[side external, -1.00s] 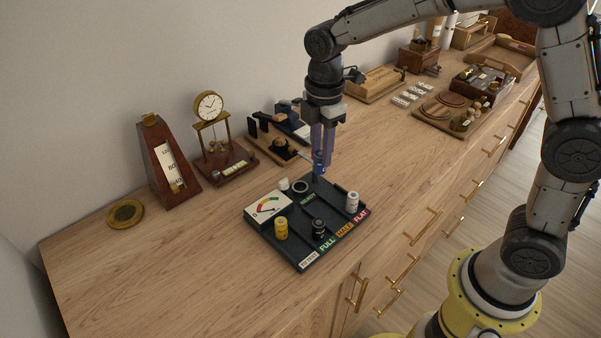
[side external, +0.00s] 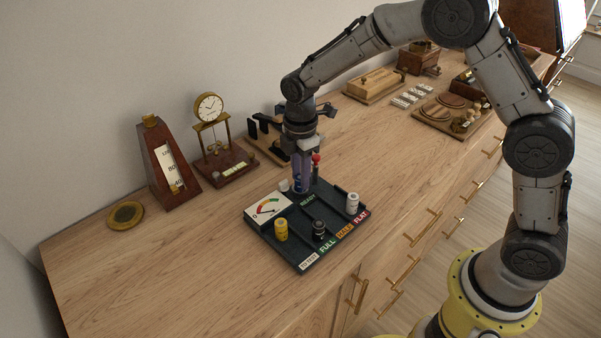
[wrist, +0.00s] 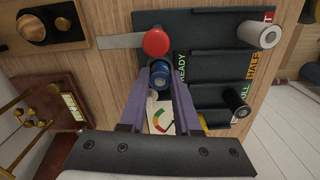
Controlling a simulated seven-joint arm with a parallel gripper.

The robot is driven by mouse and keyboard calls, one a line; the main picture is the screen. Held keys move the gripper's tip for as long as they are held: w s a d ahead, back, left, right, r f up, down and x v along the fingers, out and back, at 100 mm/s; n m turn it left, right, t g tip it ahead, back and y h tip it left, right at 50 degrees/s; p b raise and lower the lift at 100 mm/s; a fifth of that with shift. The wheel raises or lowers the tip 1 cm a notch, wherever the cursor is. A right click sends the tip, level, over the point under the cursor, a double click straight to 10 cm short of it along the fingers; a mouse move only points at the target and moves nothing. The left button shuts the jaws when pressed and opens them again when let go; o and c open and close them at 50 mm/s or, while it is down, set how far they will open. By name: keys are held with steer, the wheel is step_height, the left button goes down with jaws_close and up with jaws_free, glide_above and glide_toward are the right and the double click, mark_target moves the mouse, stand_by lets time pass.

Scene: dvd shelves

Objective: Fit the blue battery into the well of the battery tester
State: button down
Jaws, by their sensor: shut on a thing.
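The battery tester (side external: 283,237) is a dark tray with a dial, a READY label and lanes marked FULL, HALF and FLAT. My gripper (side external: 301,185) points down over its back left part, beside the dial, and is shut on the blue battery (side external: 298,182). In the wrist view, the blue battery (wrist: 160,75) shows its round end between the purple fingers of my gripper (wrist: 163,80). The battery looks upright at the well's place. The well is hidden by the battery and fingers, so I cannot tell how deep the battery sits.
A red-knobbed lever (side external: 316,158) stands close behind my gripper. Clock (side external: 210,108) and metronome (side external: 165,165) stand left.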

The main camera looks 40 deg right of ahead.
steer(key=shift+f, duration=0.1)
steer(key=c, duration=0.6)
jaws_free()
step_height(320, 180, up, 12)
steer(key=s+d+r+m+t, duration=0.1)
steer(key=s+d+r+m, duration=0.25)
steer(key=s, duration=0.25)
steer(key=s+d+r+m+t, duration=0.2)
steer(key=s+r+m, duration=0.25)
steer(key=s, duration=0.25)
steer(key=s+d+m+t, duration=0.1)
steer(key=s+m, duration=0.1)
steer(key=s, duration=0.3)
steer(key=s+d+f+m, duration=0.1)
steer(key=s+m, duration=0.2)
steer(key=s, duration=0.2)
steer(key=s+d+f+m+t, duration=0.1)
steer(key=s+m, duration=0.2)
steer(key=s, duration=0.1)
steer(key=shift+s+f+t, duration=0.15)
steer(key=shift+s+t, duration=0.15)
steer(key=shift+s, duration=0.1)
